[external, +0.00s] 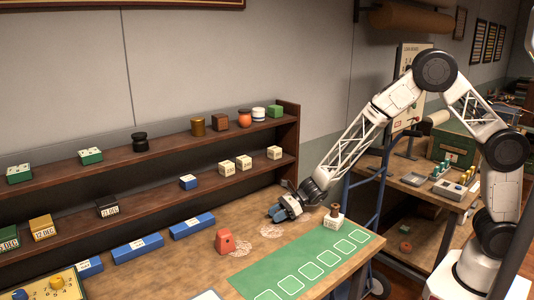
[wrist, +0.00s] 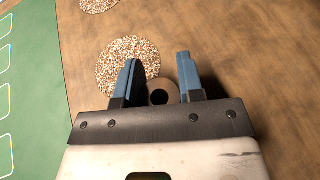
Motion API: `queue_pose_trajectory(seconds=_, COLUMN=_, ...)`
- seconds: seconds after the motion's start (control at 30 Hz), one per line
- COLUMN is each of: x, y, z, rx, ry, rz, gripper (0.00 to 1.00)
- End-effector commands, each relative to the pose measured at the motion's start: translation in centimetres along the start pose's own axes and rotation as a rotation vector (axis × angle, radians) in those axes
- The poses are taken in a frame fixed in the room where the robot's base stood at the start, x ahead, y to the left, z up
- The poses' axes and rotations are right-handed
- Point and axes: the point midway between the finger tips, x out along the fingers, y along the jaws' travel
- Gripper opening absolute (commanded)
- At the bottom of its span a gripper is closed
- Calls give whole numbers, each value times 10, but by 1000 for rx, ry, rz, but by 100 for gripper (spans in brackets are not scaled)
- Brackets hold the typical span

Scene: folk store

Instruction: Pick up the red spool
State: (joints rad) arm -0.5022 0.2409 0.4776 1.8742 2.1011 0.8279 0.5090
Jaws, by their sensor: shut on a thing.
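My gripper (external: 277,213) is low over the wooden table, near its back edge, with blue fingers. In the wrist view my gripper (wrist: 160,80) is closed around a round thing with a brown top and dark centre hole (wrist: 173,90), which looks like the end of a spool. Its sides are hidden, so I cannot tell whether it is red. In the external view the fingers hide it.
A green mat (external: 300,268) covers the table's front. Shelves (external: 150,165) with small items stand behind.

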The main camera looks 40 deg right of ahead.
Motion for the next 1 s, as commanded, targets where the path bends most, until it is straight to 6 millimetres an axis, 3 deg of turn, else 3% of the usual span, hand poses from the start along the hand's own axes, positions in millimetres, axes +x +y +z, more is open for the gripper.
queue_pose_trajectory(seconds=0.37, x=-8, y=0, z=20, rx=-1, ry=0, rz=-1, gripper=13)
queue_pose_trajectory(seconds=0.7, x=-28, y=0, z=67, rx=-2, ry=-2, rz=-1, gripper=13)
queue_pose_trajectory(seconds=1.0, x=-38, y=0, z=91, rx=-1, ry=0, rz=0, gripper=13)
